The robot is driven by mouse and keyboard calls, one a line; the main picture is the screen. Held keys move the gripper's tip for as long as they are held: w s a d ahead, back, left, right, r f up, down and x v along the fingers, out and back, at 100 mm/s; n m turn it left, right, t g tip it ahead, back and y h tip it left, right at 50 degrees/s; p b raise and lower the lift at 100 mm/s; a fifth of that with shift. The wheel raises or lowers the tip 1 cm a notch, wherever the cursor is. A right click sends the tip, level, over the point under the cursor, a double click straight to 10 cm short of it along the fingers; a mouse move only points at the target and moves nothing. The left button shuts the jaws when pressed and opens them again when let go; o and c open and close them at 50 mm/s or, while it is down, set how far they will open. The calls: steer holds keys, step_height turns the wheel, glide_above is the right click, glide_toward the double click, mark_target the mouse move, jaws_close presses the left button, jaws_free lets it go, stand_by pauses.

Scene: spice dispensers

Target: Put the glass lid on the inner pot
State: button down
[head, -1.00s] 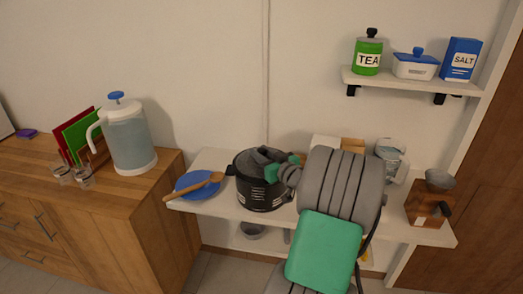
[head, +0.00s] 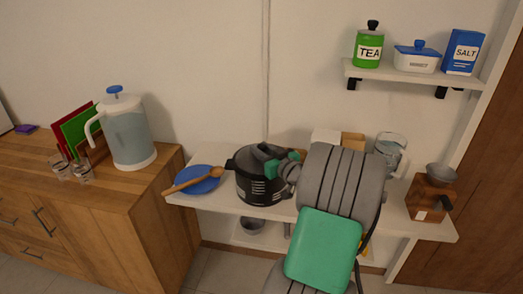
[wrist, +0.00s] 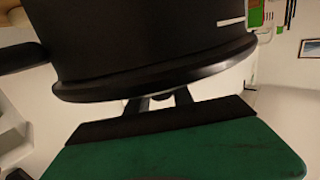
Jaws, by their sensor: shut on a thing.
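A black pot (head: 262,188) with white markings and side handles stands on the white counter. The lid's glass is not visible. I cannot tell whether the lid is seated or slightly apart. The inner pot is hidden.
A blue plate (head: 207,184) with a wooden spoon (head: 190,181) lies left of the pot. A glass jug (head: 389,150) and a wooden grinder (head: 432,196) stand to the right. A wall shelf (head: 415,75) is above right. A pitcher (head: 130,137) stands on the left cabinet.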

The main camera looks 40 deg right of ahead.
steer(key=shift+f, duration=0.1)
steer(key=c, duration=1)
jaws_free()
steer(key=shift+c, duration=0.2)
